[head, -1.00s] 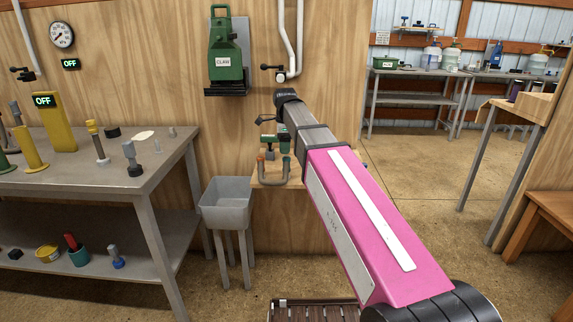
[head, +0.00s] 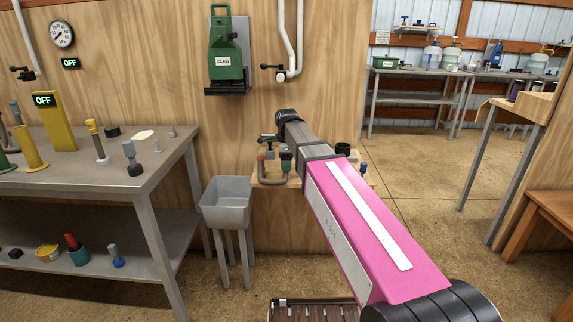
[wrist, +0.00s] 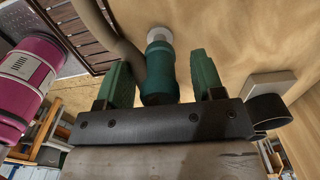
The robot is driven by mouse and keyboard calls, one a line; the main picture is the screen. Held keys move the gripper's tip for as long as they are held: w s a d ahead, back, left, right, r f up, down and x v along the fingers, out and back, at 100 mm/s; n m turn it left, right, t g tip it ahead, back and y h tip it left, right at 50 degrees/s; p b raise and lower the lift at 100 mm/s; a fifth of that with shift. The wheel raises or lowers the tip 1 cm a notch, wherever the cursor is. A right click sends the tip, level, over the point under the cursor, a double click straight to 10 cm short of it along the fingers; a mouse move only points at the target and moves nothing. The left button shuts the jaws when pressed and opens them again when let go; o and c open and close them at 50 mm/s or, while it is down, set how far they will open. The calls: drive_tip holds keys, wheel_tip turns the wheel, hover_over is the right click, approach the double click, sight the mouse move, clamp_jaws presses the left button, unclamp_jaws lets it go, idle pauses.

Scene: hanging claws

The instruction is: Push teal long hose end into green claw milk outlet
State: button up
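The green claw (head: 227,48), labelled CLAW, hangs upright in a dark holder on the wooden wall in the head view. Its milk outlet cannot be made out. In the wrist view, a teal hose end (wrist: 160,72) with a pale tip stands between the two green fingers of my gripper (wrist: 163,78). A narrow gap shows on each side of it, so the fingers are open around it and not visibly touching. A grey hose (wrist: 122,45) runs beside it.
A small wooden shelf (head: 262,182) on the wall holds several hose pieces, with a black ring (head: 342,149) at its right. A grey sink (head: 226,203) stands to its left. A metal bench (head: 100,170) fills the left. Open floor lies to the right.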

drive_tip(key=c, duration=0.8)
drive_tip(key=shift+c, duration=0.2)
drive_tip(key=shift+r, duration=0.5)
wheel_tip(320, 180, up, 3)
drive_tip(key=shift+r, duration=0.1)
drive_tip(key=s+a+r, duration=0.6)
drive_tip(key=s+a, duration=0.1)
drive_tip(key=s, duration=0.2)
drive_tip(key=shift+a+r, duration=0.3)
drive_tip(key=shift+r, duration=0.1)
